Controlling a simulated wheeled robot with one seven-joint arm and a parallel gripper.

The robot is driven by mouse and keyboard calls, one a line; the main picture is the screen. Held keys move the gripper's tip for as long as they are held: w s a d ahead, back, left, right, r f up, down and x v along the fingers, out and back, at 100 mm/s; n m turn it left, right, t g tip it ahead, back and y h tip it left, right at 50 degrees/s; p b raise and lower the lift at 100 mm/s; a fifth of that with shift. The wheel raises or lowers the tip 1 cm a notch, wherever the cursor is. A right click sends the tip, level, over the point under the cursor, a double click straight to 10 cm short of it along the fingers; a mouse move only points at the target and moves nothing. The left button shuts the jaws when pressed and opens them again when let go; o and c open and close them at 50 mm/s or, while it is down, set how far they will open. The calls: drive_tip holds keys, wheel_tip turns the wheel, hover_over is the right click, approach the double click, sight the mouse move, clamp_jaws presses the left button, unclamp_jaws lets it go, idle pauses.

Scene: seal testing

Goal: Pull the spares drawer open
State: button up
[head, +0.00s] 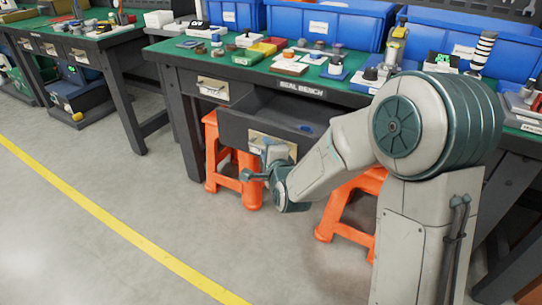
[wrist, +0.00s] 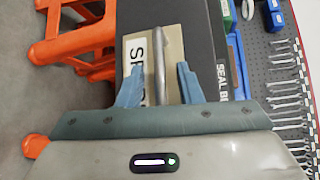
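The spares drawer (head: 240,128) under the seal bench stands pulled out, and its dark inside shows from above in the head view. Its front carries a cream label (wrist: 136,60) with letters starting "SP" in the wrist view; the rest is hidden. A grey bar handle (wrist: 160,62) runs across the label. My gripper (head: 264,160) is at the drawer front. In the wrist view my gripper (wrist: 160,72) is open, with one blue-grey finger on each side of the handle and a gap between each finger and the bar.
A small blue item (head: 306,128) lies in the drawer. A closed drawer (head: 213,87) is to its left. Orange stools (head: 222,160) stand below and beside it. The bench top (head: 330,80) holds blue bins and small parts. Open floor (head: 130,200) lies in front.

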drive_tip(key=b+v, duration=0.9)
drive_tip(key=v, duration=0.4)
drive_tip(key=shift+s+d, duration=0.15)
drive_tip(key=shift+s, duration=0.15)
idle(0.4)
